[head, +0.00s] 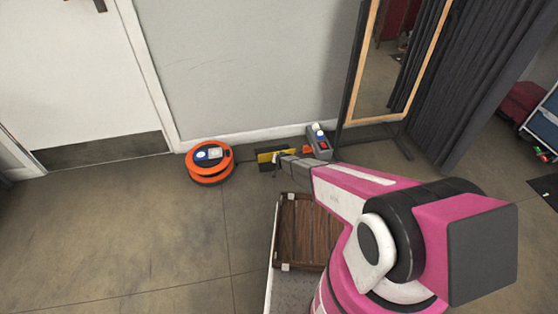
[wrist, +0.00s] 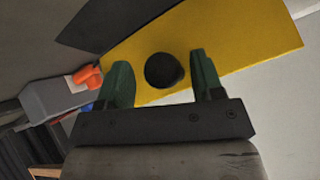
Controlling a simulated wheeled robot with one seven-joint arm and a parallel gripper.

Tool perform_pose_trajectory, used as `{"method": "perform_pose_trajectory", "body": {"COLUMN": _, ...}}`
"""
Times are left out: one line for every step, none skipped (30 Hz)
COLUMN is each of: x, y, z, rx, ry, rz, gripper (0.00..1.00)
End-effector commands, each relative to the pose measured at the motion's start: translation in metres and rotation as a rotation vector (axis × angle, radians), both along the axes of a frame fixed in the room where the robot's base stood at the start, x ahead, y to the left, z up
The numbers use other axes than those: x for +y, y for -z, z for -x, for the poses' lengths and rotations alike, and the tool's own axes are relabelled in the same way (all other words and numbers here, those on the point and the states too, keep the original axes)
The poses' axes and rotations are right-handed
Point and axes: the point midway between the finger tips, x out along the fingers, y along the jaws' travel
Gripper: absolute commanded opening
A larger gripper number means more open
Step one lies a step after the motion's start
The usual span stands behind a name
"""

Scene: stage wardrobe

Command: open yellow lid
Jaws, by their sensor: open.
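The yellow lid (wrist: 245,40) fills the upper right of the wrist view as a flat yellow panel with a round black knob (wrist: 164,70) on it. In the head view the yellow lid (head: 266,157) is a small yellow patch near the wall, partly hidden by my arm. My gripper (wrist: 162,80) is open in the wrist view, its two green fingers on either side of the knob. I cannot tell whether the fingers touch the knob. In the head view my gripper (head: 277,164) is small and mostly hidden at the end of my arm.
An orange cable reel (head: 208,163) stands on the floor left of the lid. A grey box with a red part (head: 320,147) stands right of the lid, near the framed mirror (head: 392,62). A brown wooden tray (head: 300,232) lies nearer me. Floor at left is clear.

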Motion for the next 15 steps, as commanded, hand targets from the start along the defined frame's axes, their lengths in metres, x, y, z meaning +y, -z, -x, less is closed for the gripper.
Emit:
{"method": "perform_pose_trajectory", "body": {"x": -0.001, "y": -0.004, "z": 0.004, "rx": 0.0, "ry": 0.0, "rz": 0.0, "gripper": 0.61}}
{"method": "perform_pose_trajectory", "body": {"x": -0.002, "y": -0.006, "z": 0.006, "rx": 0.0, "ry": 0.0, "rz": 0.0, "gripper": 0.61}}
{"method": "perform_pose_trajectory", "body": {"x": -0.003, "y": -0.009, "z": 0.009, "rx": 0.0, "ry": 0.0, "rz": 0.0, "gripper": 0.61}}
{"method": "perform_pose_trajectory", "body": {"x": -0.004, "y": -0.012, "z": 0.012, "rx": 0.0, "ry": 0.0, "rz": 0.0, "gripper": 0.61}}
{"method": "perform_pose_trajectory", "body": {"x": -0.005, "y": -0.015, "z": 0.015, "rx": 0.0, "ry": 0.0, "rz": 0.0, "gripper": 0.61}}
{"method": "perform_pose_trajectory", "body": {"x": -0.007, "y": -0.019, "z": 0.019, "rx": 0.0, "ry": 0.0, "rz": 0.0, "gripper": 0.61}}
{"method": "perform_pose_trajectory", "body": {"x": -0.008, "y": -0.023, "z": 0.023, "rx": 0.0, "ry": 0.0, "rz": 0.0, "gripper": 0.61}}
{"method": "perform_pose_trajectory", "body": {"x": -0.01, "y": -0.027, "z": 0.027, "rx": 0.0, "ry": 0.0, "rz": 0.0, "gripper": 0.61}}
{"method": "perform_pose_trajectory", "body": {"x": -0.012, "y": -0.032, "z": 0.032, "rx": 0.0, "ry": 0.001, "rz": 0.001, "gripper": 0.61}}
{"method": "perform_pose_trajectory", "body": {"x": -0.013, "y": -0.036, "z": 0.036, "rx": 0.0, "ry": 0.001, "rz": 0.0, "gripper": 0.61}}
{"method": "perform_pose_trajectory", "body": {"x": -0.015, "y": -0.04, "z": 0.04, "rx": 0.0, "ry": 0.001, "rz": 0.0, "gripper": 0.61}}
{"method": "perform_pose_trajectory", "body": {"x": -0.017, "y": -0.045, "z": 0.045, "rx": 0.001, "ry": 0.003, "rz": 0.0, "gripper": 0.61}}
{"method": "perform_pose_trajectory", "body": {"x": -0.019, "y": -0.049, "z": 0.049, "rx": 0.001, "ry": 0.003, "rz": 0.0, "gripper": 0.61}}
{"method": "perform_pose_trajectory", "body": {"x": -0.02, "y": -0.053, "z": 0.053, "rx": 0.001, "ry": 0.003, "rz": -0.001, "gripper": 0.61}}
{"method": "perform_pose_trajectory", "body": {"x": -0.022, "y": -0.057, "z": 0.058, "rx": 0.001, "ry": 0.003, "rz": -0.001, "gripper": 0.61}}
